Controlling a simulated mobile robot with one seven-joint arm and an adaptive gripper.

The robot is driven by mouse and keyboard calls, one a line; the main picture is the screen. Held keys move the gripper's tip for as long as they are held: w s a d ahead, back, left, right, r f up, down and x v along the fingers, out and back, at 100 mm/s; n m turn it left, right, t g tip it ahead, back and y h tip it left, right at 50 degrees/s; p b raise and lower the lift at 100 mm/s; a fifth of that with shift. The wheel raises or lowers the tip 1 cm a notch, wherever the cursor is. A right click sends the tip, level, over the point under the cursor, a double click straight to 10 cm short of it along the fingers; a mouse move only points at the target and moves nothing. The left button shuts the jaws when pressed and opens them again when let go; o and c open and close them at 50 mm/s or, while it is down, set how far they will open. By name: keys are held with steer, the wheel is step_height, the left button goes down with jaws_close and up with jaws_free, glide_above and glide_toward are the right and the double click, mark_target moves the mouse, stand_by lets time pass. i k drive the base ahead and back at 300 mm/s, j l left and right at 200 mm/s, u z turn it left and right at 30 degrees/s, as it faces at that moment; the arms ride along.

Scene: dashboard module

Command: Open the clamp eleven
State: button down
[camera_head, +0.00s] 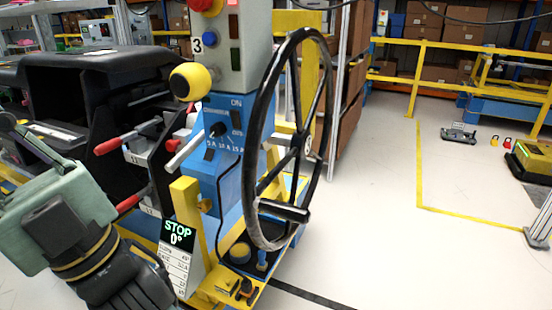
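A toggle clamp with a red-tipped lever (108,146) is mounted on the black dashboard module at the left. A small white label beside it appears to read 11. Its lever points out to the left, roughly level. A second red-handled clamp (128,204) sits lower, by another label that is too small to read surely. My arm comes in from the lower left, in front of the module's lower part. The dark end of my arm (138,290), at the bottom edge, seems to be my gripper. Its fingers cannot be made out, and no contact with either clamp shows.
A blue and grey control post (226,140) with a yellow ball knob (190,82) stands right of the clamps. A large black handwheel (297,140) is in front of it. A STOP 0° display (178,234) is low down. Open floor (375,225) lies to the right.

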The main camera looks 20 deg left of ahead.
mark_target(102, 150)
steer(key=u, duration=1.45)
steer(key=i+j+z, duration=0.3)
steer(key=j, duration=0.25)
steer(key=i+j+z, duration=0.1)
steer(key=i+j, duration=0.15)
steer(key=j, duration=0.1)
